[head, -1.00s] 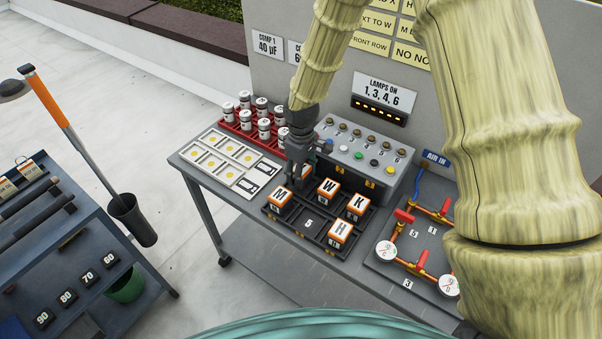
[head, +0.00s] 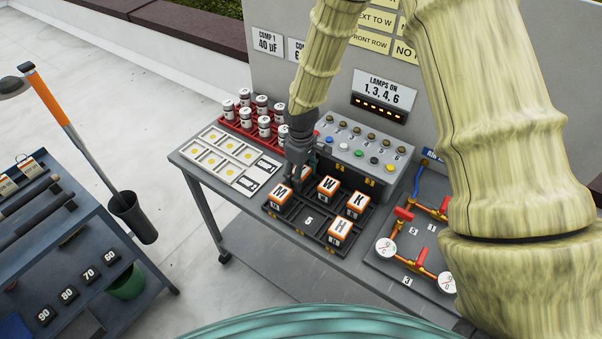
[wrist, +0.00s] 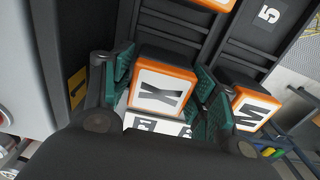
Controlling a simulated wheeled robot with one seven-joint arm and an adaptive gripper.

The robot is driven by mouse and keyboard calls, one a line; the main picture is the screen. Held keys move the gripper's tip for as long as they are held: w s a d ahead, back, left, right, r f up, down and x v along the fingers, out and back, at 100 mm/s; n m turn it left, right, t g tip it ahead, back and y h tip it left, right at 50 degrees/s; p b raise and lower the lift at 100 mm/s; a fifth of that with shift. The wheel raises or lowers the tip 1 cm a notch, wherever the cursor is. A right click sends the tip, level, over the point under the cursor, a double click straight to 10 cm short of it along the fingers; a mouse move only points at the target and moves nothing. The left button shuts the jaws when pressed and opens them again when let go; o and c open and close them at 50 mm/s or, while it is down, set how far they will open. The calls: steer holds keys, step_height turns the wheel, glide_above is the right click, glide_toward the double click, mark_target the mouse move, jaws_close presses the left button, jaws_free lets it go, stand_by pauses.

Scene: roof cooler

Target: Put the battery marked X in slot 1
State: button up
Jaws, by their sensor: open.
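The battery marked X (wrist: 164,95), an orange-edged block with a white top, sits between my gripper's two teal finger pads in the wrist view. My gripper (wrist: 163,88) is open, one pad on each side of it; I cannot tell whether the pads touch it. In the head view my gripper (head: 298,178) is over the back left of the black battery rack (head: 291,229) and mostly hides this battery. A yellow plate marked 1 (wrist: 78,88) is beside the left finger in the wrist view. I cannot tell whether the battery is fully seated.
Batteries M (head: 281,193), W (head: 328,187), K (head: 356,204) and H (head: 341,229) stand in the rack. The front middle slot, marked 5 (head: 309,221), is empty. A lamp box (head: 360,155) stands behind; a red can tray (head: 237,124) and copper pipes (head: 421,258) flank the rack.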

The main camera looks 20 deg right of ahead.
steer(key=shift+w+r, duration=0.1)
steer(key=shift+r, duration=0.3)
step_height(320, 180, up, 12)
steer(key=b, duration=0.3)
steer(key=shift+f+b, duration=0.25)
steer(key=shift+b, duration=0.05)
steer(key=shift+d, duration=0.1)
